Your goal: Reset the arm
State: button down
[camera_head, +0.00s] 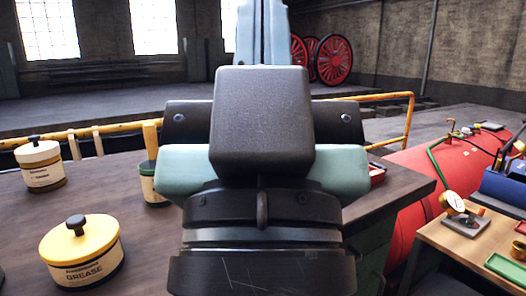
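My arm (262,150) fills the middle of the head view, with a black block in front of teal and black links. It rises out of the top of the picture. My gripper and its fingers do not show, so whether they hold anything is hidden. The arm covers the middle of the dark workbench (140,208) behind it.
On the bench stand a yellow-lidded grease tin (82,252), a white-lidded tin (40,165) and a partly hidden green-and-white tin (150,185). A yellow rail (408,118) runs behind. At right are a red boiler (425,175) and a wooden table (462,250) bearing a gauge (453,203).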

notch_tip(320, 180, up, 29)
jog(key=p, duration=2.7)
jog(key=shift+r, duration=0.15)
jog(key=shift+a, duration=0.1)
